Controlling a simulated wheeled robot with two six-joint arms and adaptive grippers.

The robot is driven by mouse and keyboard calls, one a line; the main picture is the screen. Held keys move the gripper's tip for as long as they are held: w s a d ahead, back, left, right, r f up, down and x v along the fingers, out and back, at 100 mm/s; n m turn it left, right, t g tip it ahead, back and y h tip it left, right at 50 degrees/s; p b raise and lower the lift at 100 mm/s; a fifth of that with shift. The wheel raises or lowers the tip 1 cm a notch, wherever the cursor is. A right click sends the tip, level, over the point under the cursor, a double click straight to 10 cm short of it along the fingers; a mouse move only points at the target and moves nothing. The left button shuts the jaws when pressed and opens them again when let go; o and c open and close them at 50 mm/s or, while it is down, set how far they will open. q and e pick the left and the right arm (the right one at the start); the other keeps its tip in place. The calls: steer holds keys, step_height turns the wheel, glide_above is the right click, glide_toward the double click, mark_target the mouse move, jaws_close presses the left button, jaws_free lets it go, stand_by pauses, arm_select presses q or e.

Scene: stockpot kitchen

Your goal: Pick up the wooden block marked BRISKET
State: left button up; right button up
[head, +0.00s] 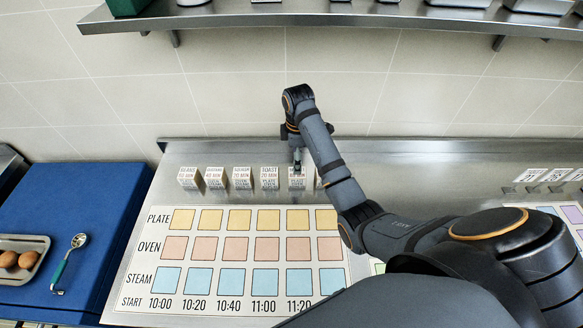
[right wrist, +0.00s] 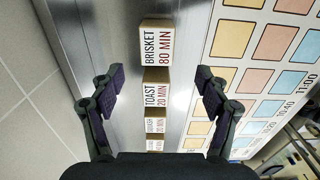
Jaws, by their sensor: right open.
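The wooden block marked BRISKET 80 MIN (right wrist: 155,48) stands upright at the top centre of the right wrist view, its white label facing the chart side. My right gripper (right wrist: 159,80) is open and empty, its fingers wide apart on either side of the row. In that picture the BRISKET block lies just above the fingertip line, and the TOAST block (right wrist: 156,94) lies lower, near that line. In the head view my right gripper (head: 297,163) is over the block row, where an upright block (head: 297,182) shows below it; its label is hard to read there. My left gripper is out of view.
Similar blocks (head: 216,179) stand close together along the steel counter's back. One at the right end is partly hidden by my arm. A coloured chart (head: 178,220) lies in front. A blue board (head: 90,200) with a ladle (head: 68,262) and egg tray (head: 35,245) is at left.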

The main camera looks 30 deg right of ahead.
mark_target(297, 178)
steer(key=shift+s+f, duration=0.4)
steer(key=shift+f, duration=0.1)
step_height(297, 178, down, 3)
steer(key=shift+r+p, duration=0.1)
steer(key=shift+p, duration=0.4)
steer(key=f, duration=0.1)
steer(key=w+f+p, duration=0.1)
steer(key=shift+d+f, duration=0.15)
steer(key=shift+f, duration=0.15)
step_height(297, 178, down, 4)
steer(key=shift+d+r+p, duration=0.1)
steer(key=shift+r+p, duration=0.1)
steer(key=shift+p, duration=0.15)
steer(key=shift+f, duration=0.15)
steer(key=c, duration=0.8)
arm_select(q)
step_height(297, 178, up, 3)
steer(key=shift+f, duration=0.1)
arm_select(e)
steer(key=c, duration=0.5)
